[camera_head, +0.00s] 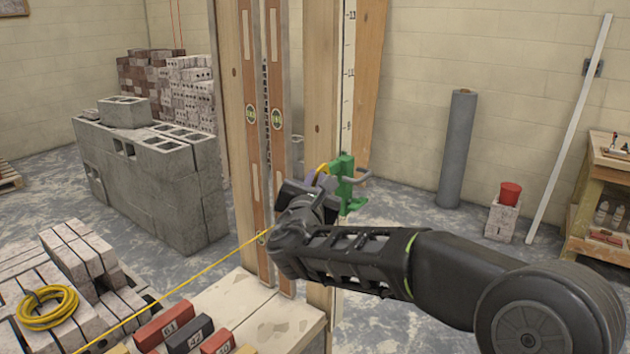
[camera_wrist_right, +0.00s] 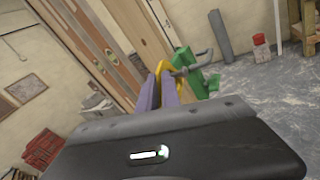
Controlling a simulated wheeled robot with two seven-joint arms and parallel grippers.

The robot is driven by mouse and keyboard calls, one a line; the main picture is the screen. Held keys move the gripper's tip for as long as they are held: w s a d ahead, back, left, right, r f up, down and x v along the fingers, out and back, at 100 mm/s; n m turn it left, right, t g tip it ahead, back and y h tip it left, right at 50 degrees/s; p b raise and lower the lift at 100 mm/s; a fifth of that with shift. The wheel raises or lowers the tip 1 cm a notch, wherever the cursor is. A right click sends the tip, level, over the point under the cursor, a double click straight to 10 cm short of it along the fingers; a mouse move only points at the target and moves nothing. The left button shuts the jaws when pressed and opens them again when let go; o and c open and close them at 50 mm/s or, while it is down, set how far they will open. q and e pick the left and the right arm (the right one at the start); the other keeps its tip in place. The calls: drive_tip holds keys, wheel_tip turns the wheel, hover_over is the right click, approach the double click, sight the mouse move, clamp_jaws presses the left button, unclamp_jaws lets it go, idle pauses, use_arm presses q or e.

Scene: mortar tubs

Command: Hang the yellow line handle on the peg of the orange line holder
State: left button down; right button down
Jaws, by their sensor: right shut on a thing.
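The yellow line handle (camera_head: 321,172) shows as a small yellow arc at my right gripper (camera_head: 312,184), mostly hidden by it in the head view. In the right wrist view, the purple fingers of my right gripper (camera_wrist_right: 165,92) are shut on the yellow handle (camera_wrist_right: 164,66). A line holder (camera_head: 343,186) on the wooden post is green, not orange; it has grey pegs (camera_head: 360,177). The green holder (camera_wrist_right: 198,82) is just right of the handle in the wrist view. One grey peg end (camera_wrist_right: 181,72) is beside the handle; I cannot tell whether it passes through. My left gripper is not in view.
A taut yellow line (camera_head: 190,281) runs from lower left toward the post (camera_head: 318,130). Spirit levels (camera_head: 276,110) stand against the timber.

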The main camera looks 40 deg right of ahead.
drive_tip(key=shift+d, duration=0.25)
drive_tip(key=shift+w+d+b, duration=0.2)
drive_tip(key=shift+d+b, duration=0.1)
drive_tip(key=shift+d, duration=0.25)
drive_tip(key=shift+r, duration=0.1)
drive_tip(key=shift+s, duration=0.2)
drive_tip(key=s+d+b, duration=0.2)
drive_tip(key=s+b, duration=0.1)
drive_tip(key=s, duration=0.4)
drive_tip(key=shift+s+d, duration=0.2)
drive_tip(key=shift+s, duration=0.2)
idle(1.0)
idle(0.6)
